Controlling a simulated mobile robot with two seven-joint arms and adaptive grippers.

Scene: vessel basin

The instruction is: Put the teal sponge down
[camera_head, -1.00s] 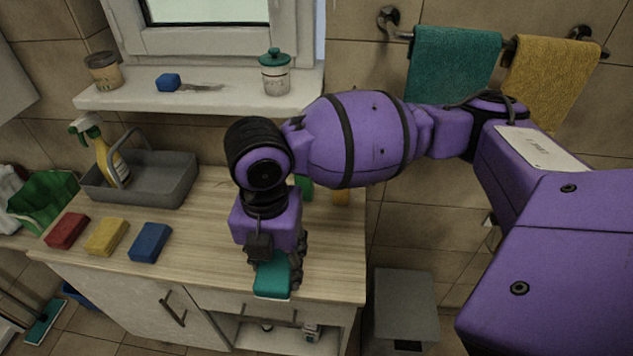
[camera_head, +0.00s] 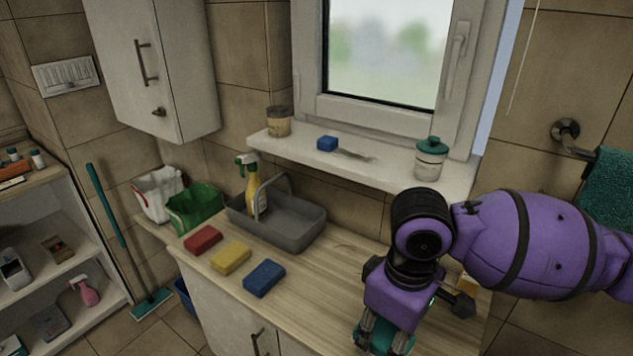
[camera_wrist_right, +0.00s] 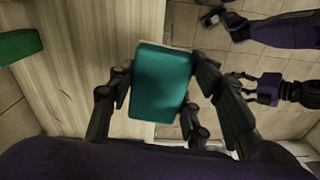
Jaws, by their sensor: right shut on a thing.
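The teal sponge (camera_wrist_right: 161,82) is a flat rounded block between the fingers of my right gripper (camera_wrist_right: 158,98) in the right wrist view. The fingers are shut on it, and pale wood shows beyond it. In the head view my right gripper (camera_head: 385,340) points down at the front right of the counter, and a bit of teal shows between its fingers. I cannot tell whether the sponge touches the counter. My left gripper is outside the head view. Purple and black arm parts show at the right of the wrist view, too unclear to tell a finger state.
Red (camera_head: 203,240), yellow (camera_head: 231,258) and blue (camera_head: 264,278) sponges lie on the wooden counter (camera_head: 325,275). Behind them stands a grey caddy (camera_head: 290,232) with a spray bottle (camera_head: 254,190). A green block (camera_wrist_right: 20,45) shows in the wrist view. Bare counter lies between the blue sponge and my gripper.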

